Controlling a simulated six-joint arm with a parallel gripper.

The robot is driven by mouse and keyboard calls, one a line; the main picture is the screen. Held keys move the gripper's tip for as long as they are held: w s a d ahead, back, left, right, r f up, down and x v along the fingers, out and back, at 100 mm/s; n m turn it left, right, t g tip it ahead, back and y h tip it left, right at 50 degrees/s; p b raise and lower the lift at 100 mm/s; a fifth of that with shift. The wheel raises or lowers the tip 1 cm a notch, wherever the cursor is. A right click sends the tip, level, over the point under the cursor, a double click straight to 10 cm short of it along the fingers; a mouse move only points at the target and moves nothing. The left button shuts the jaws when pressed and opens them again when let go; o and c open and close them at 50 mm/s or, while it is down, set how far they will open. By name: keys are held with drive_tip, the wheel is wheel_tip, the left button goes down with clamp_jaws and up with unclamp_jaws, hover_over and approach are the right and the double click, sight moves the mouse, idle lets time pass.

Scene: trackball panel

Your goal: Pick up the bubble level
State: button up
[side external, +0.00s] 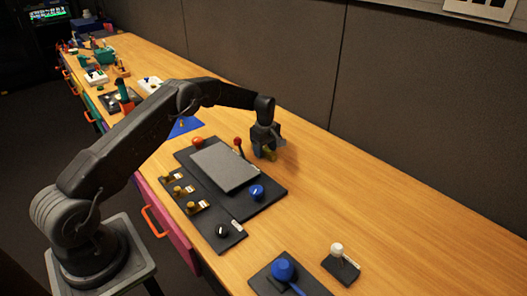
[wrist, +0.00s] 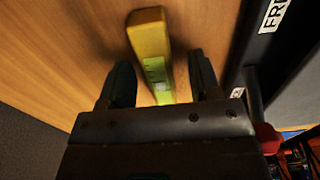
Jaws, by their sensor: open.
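The bubble level is a yellow bar (wrist: 150,38) with a bright green vial section, lying on the wooden table (wrist: 75,50) in the wrist view. In the side external view only a small yellow-green part of the level (side external: 271,155) shows at my gripper's tips. My gripper (wrist: 160,85) is open, with one dark finger on each side of the level's near part. A gap shows between each finger and the bar. The near end of the level is hidden behind the gripper body. In the side external view my gripper (side external: 264,153) points down beside the dark panel.
The dark panel (side external: 270,205) has a grey plate (side external: 225,167), a red-knobbed lever (side external: 238,143) close to my gripper, and a blue knob (side external: 257,191). A grey partition wall (side external: 430,100) stands behind. The table right of my gripper is clear.

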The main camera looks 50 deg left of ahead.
drive_tip(key=shift+f, duration=0.15)
drive_tip(key=c, duration=1)
drive_tip(key=shift+c, duration=0.2)
